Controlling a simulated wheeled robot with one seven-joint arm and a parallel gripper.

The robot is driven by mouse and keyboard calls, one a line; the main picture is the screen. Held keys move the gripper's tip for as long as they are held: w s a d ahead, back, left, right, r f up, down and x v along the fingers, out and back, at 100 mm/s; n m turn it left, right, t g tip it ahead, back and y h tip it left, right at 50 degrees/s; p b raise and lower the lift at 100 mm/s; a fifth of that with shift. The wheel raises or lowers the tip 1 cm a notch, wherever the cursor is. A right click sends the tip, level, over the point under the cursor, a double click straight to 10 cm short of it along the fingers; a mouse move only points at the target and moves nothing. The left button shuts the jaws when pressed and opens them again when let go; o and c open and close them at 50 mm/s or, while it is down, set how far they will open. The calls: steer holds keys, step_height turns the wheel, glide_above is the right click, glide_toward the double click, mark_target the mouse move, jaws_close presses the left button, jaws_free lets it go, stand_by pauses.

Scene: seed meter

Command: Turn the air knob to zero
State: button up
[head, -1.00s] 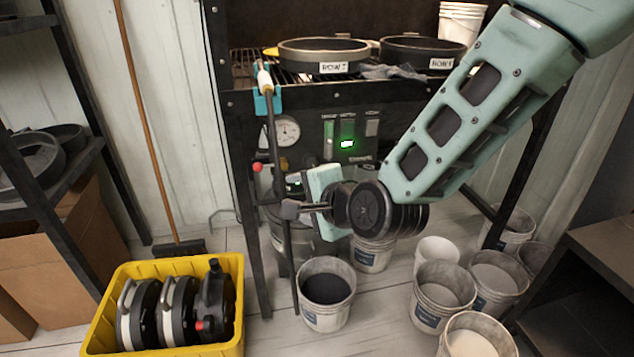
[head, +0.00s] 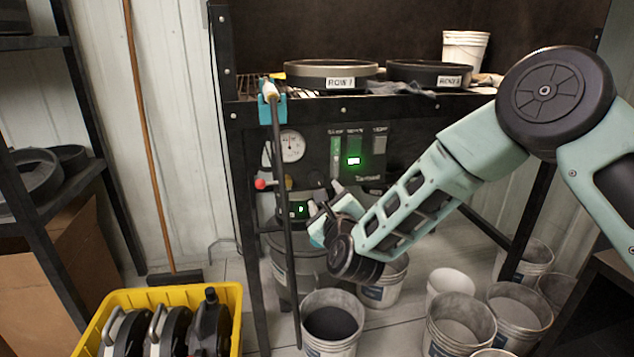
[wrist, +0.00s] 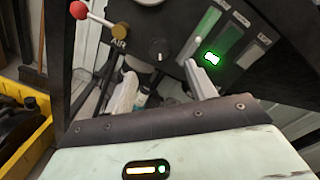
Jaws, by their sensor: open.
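A round black knob (wrist: 158,48) with a pale pointer mark sits on the dark meter panel (wrist: 185,20) in the wrist view. Beside it, to the left, the word AIR is printed below a brass fitting (wrist: 120,31) with a red-ball lever (wrist: 78,10). I cannot tell for sure that the label belongs to the black knob. My gripper (wrist: 162,85) is open and empty, its fingers pointing at the panel just below the knob, apart from it. In the head view my gripper (head: 323,197) is in front of the panel's lower part.
A dark upright rod (head: 281,210) stands left of my gripper. Buckets (head: 331,322) stand below, and a yellow crate (head: 232,305) is at lower left.

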mark_target(317, 180)
steer(key=x, duration=1)
steer(key=shift+b, duration=0.35)
steer(key=c, duration=1)
